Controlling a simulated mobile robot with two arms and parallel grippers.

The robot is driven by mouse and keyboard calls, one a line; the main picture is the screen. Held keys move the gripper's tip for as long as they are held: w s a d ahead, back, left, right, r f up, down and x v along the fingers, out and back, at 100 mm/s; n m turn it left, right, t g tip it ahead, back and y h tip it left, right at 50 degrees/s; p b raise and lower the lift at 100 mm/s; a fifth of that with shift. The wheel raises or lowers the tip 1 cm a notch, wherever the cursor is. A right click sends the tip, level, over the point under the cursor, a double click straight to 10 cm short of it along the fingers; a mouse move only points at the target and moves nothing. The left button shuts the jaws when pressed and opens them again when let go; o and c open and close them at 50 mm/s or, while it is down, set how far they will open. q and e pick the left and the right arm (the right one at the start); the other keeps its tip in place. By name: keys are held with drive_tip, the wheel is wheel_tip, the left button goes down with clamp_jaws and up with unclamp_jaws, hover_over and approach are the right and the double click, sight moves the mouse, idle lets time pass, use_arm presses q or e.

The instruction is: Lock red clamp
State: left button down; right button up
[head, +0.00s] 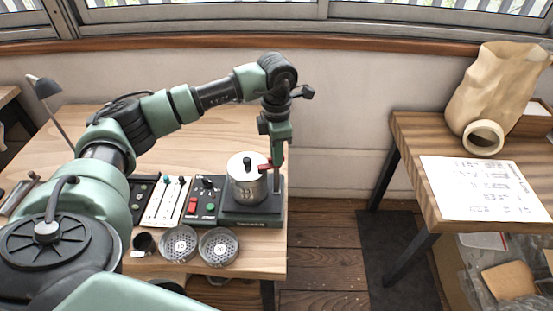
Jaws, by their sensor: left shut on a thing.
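The red clamp (264,168) is a small red piece at the upper right side of a metal canister (245,188) with a black knob on its lid. The canister stands upright on a dark green base (238,214) at the table's right end. My left gripper (272,157) points down from above at the canister's right side and is shut on the red clamp. The gripper and post partly hide the clamp, so its exact position is hard to tell. My right gripper is not in view.
Left of the base are a control panel (206,200) with a red switch and a panel with sliders (166,201). Two round perforated metal trays (179,244) and (219,246) lie in front. A second table (407,140) with a paper sheet (490,188) stands right, across a floor gap.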

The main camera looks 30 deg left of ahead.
use_arm(q)
drive_tip(key=shift+w+r+m+b, duration=0.1)
drive_tip(key=shift+m+b, duration=0.75)
drive_tip(key=shift+m, duration=0.65)
drive_tip(key=c, duration=1.4)
unclamp_jaws()
drive_tip(key=shift+c, duration=0.2)
wheel_tip(320, 180, up, 8)
drive_tip(key=shift+f+b, duration=0.1)
drive_tip(key=shift+b, duration=0.7)
drive_tip(key=shift+f, duration=0.1)
